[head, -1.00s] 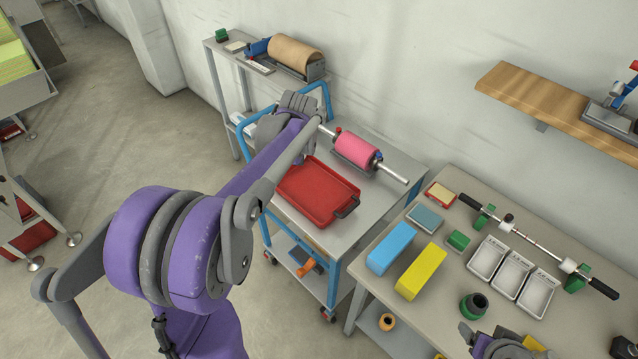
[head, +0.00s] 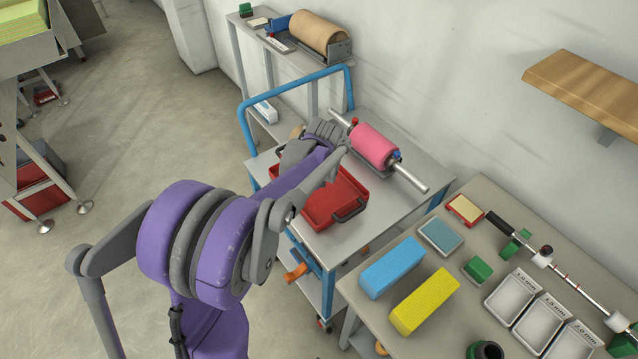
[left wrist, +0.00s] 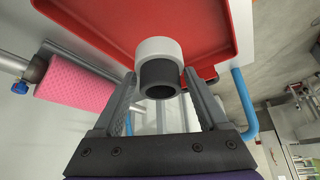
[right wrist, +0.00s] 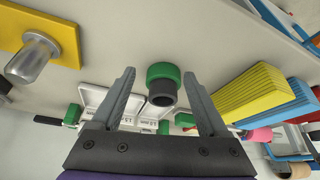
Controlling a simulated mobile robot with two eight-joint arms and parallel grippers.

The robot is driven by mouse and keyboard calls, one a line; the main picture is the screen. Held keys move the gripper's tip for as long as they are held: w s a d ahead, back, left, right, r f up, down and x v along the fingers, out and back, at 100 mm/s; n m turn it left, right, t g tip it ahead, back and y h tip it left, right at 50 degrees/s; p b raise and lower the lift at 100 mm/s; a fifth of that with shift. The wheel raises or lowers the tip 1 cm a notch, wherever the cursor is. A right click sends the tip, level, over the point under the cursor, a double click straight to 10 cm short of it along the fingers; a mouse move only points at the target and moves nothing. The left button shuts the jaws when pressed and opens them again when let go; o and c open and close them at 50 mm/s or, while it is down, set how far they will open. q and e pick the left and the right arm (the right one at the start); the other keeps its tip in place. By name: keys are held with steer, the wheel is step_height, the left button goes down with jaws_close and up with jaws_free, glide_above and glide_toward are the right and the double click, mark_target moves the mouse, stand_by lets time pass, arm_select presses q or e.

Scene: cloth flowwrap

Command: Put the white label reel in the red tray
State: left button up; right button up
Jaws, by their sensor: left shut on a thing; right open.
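The white label reel (left wrist: 158,47), a white ring on a dark core, is between the fingers of my left gripper (left wrist: 160,77) in the left wrist view, and they are shut on it. The red tray (left wrist: 205,62) lies behind the reel in that view. In the head view the red tray (head: 335,208) lies on the trolley top, partly covered by my left arm, and the reel is hidden. My right gripper (right wrist: 160,76) is open in the right wrist view. A green reel with a dark core (right wrist: 163,73) shows between its fingertips, not gripped.
A pink roll on a metal bar (head: 375,146) lies behind the tray. A blue handle rail (head: 300,78) borders the trolley. The right bench holds a blue block (head: 392,272), a yellow block (head: 425,302) and several white trays (head: 510,294).

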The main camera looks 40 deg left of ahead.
arm_select(q)
step_height(320, 180, down, 3)
steer(key=shift+r, duration=0.2)
arm_select(e)
steer(key=shift+s+f, duration=0.1)
arm_select(q)
steer(key=shift+f, duration=2.1)
arm_select(e)
steer(key=shift+f, duration=0.2)
arm_select(q)
steer(key=shift+b, duration=0.3)
steer(key=shift+f, duration=0.2)
arm_select(e)
steer(key=shift+f, duration=0.2)
arm_select(q)
steer(key=o, duration=1.3)
arm_select(e)
steer(key=shift+r, duration=0.1)
arm_select(q)
steer(key=shift+r, duration=0.15)
